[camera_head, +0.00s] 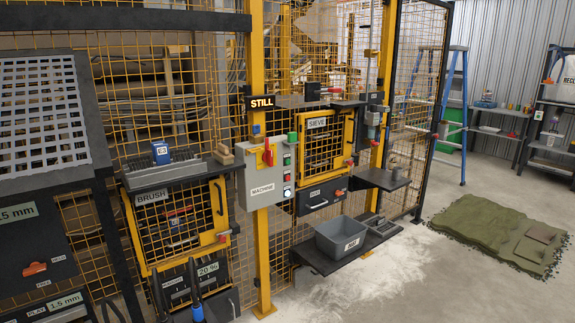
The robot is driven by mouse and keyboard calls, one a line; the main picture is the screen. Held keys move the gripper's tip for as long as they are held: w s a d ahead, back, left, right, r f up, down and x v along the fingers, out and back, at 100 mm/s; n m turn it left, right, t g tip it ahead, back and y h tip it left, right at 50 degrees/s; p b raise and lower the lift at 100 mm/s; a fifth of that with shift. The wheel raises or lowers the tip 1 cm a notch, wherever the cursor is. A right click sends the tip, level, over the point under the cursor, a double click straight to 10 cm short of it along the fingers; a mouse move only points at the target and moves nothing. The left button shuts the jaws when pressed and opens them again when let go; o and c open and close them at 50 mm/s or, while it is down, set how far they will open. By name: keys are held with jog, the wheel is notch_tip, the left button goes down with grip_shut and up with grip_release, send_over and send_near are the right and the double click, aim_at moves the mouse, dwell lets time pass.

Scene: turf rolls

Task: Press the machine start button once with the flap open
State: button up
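The grey machine box (267,175), labelled MACHINE, hangs on a yellow post at the centre. A red lever (268,153) and a column of small buttons (287,176) are on its front; the start button's marking is too small to read. A green piece (292,138) stands at its upper right. The sieve door (322,145) right of it looks shut. The brush door (177,222) lies to its left; I cannot tell if it is fully shut. No flap is clearly identifiable.
A grey bin (342,236) sits on a low shelf right of the post. A small shelf (382,179) juts out farther right. A sloped grid panel (42,110) stands at left. Turf (500,225) lies on the open floor at right, near a blue ladder (453,120).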

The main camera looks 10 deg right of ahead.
grip_shut()
dwell(1.4)
